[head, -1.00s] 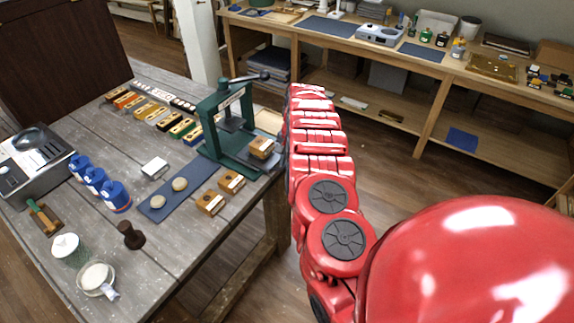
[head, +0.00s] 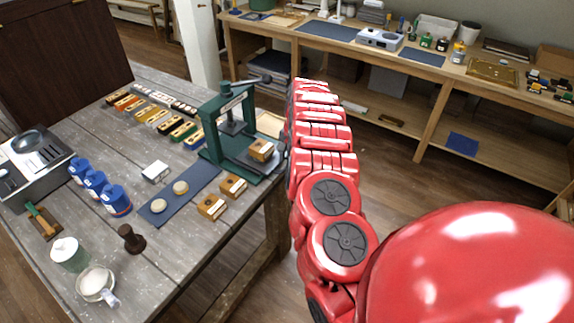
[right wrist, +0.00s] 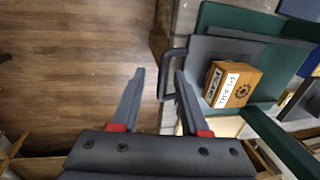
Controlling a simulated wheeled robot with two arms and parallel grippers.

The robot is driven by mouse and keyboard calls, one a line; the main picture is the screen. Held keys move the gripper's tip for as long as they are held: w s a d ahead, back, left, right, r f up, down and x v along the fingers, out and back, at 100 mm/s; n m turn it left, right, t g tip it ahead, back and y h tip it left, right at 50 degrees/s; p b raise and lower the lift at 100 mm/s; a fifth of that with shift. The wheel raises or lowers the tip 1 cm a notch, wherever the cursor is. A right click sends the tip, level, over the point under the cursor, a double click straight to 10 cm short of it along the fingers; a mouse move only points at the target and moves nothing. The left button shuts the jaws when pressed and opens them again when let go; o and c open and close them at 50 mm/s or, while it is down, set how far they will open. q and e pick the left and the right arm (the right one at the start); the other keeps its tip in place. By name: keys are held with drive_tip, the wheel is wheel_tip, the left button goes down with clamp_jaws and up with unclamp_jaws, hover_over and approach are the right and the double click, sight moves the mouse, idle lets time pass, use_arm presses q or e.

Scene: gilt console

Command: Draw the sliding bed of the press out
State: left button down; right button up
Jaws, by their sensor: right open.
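The green press (head: 213,130) stands on the near right corner of the grey wooden table. Its grey sliding bed (head: 240,158) carries a wooden block with a white label (head: 261,151). In the right wrist view the bed (right wrist: 197,72), the labelled block (right wrist: 232,84) and a dark loop handle (right wrist: 165,82) at the bed's edge show. My right gripper (right wrist: 159,75) is open, and the handle's outer bar appears between its fingertips; whether it touches cannot be told. In the head view my red right arm hides most of this gripper. My left gripper is not in view.
Blue tins (head: 116,198) and a row of small blocks stand further left. Floor is open right of the table, up to a long workbench (head: 430,68).

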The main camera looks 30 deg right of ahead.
wheel_tip(320, 180, up, 15)
drive_tip(key=s+d+b, duration=0.1)
drive_tip(key=s+b, duration=0.1)
drive_tip(key=shift+s, duration=0.3)
idle(0.5)
